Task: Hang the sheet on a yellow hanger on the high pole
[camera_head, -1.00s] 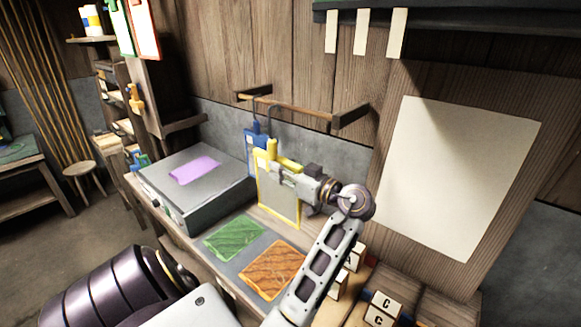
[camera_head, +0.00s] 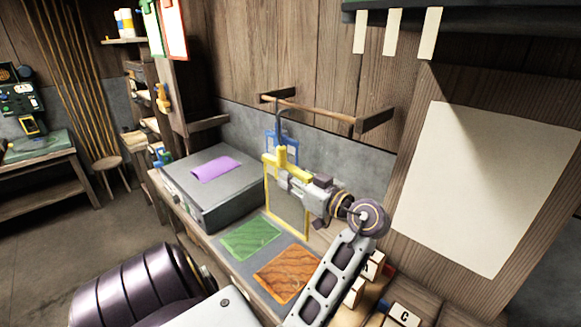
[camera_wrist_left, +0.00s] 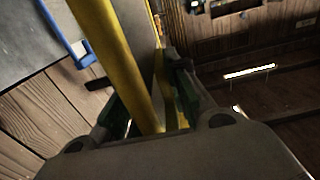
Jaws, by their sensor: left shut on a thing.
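My left gripper (camera_head: 290,177) is shut on the yellow hanger (camera_head: 270,212). This upright frame, with a dark hook at its top, also shows in the left wrist view as a yellow bar (camera_wrist_left: 120,65) between the fingers. A greyish panel fills the frame; I cannot tell whether it is a sheet. The high pole (camera_head: 318,110) is a wooden rod on two wall brackets. The yellow hanger's hook is near it; whether it touches the pole is unclear. A blue hanger (camera_head: 291,143) hangs behind, partly hidden. My right gripper is not in view.
A grey box (camera_head: 238,202) with a purple sheet (camera_head: 216,169) stands left of the hanger. Green (camera_head: 250,237) and orange (camera_head: 287,272) patterned sheets lie on the bench in front. Lettered blocks (camera_head: 403,315) sit at right. White strips (camera_head: 393,32) hang from a shelf above.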

